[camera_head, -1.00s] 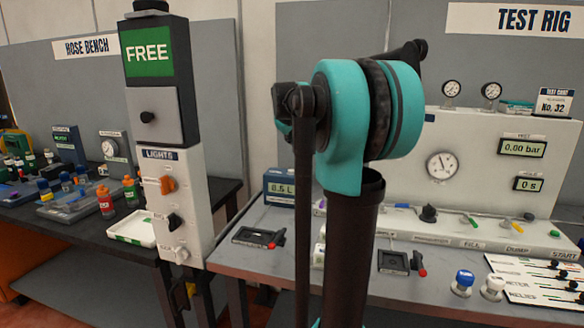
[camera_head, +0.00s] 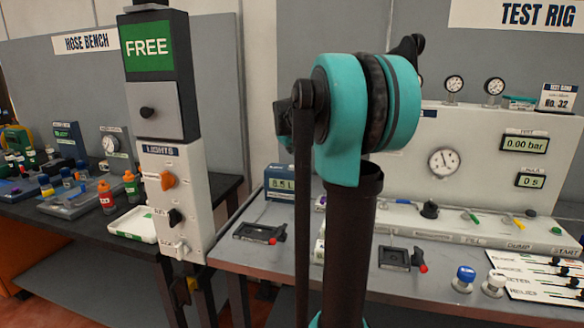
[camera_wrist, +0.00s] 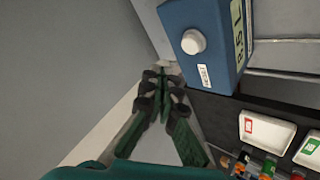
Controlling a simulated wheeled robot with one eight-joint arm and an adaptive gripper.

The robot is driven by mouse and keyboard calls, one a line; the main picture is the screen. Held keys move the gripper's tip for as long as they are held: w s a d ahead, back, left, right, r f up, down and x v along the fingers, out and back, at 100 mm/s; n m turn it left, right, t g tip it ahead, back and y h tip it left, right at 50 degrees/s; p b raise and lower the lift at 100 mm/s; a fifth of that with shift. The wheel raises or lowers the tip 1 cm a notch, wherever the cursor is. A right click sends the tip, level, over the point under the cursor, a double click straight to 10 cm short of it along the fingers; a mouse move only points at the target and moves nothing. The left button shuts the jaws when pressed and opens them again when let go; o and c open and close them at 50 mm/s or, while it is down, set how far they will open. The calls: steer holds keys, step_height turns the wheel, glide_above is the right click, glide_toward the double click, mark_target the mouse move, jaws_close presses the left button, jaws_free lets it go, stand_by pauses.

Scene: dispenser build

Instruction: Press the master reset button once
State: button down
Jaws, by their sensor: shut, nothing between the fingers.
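In the wrist view, a blue box (camera_wrist: 205,42) stands to the right of my gripper. It has a round white button (camera_wrist: 193,42) on its face, a small white label (camera_wrist: 204,75) too blurred to read, and a display (camera_wrist: 238,35) on its side. I cannot tell from the label whether this is the master reset button. My gripper (camera_wrist: 163,76) is shut and empty, its fingertips left of and below the button in the picture, apart from it. My gripper is not visible in the head view.
In the wrist view, white trays (camera_wrist: 267,131) and bottles lie at lower right, and a grey wall fills the left. The head view shows the control post (camera_head: 160,130), the hose bench (camera_head: 75,232) at left and the test rig (camera_head: 480,160) at right.

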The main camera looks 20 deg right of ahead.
mark_target(292, 167)
steer(key=shift+f, duration=1.55)
steer(key=shift+f, duration=0.15)
steer(key=shift+f, duration=0.3)
steer(key=shift+f, duration=0.4)
stand_by(0.9)
steer(key=shift+r, duration=0.15)
stand_by(0.3)
steer(key=shift+r, duration=0.7)
steer(key=shift+r, duration=0.1)
steer(key=shift+r, duration=2.4)
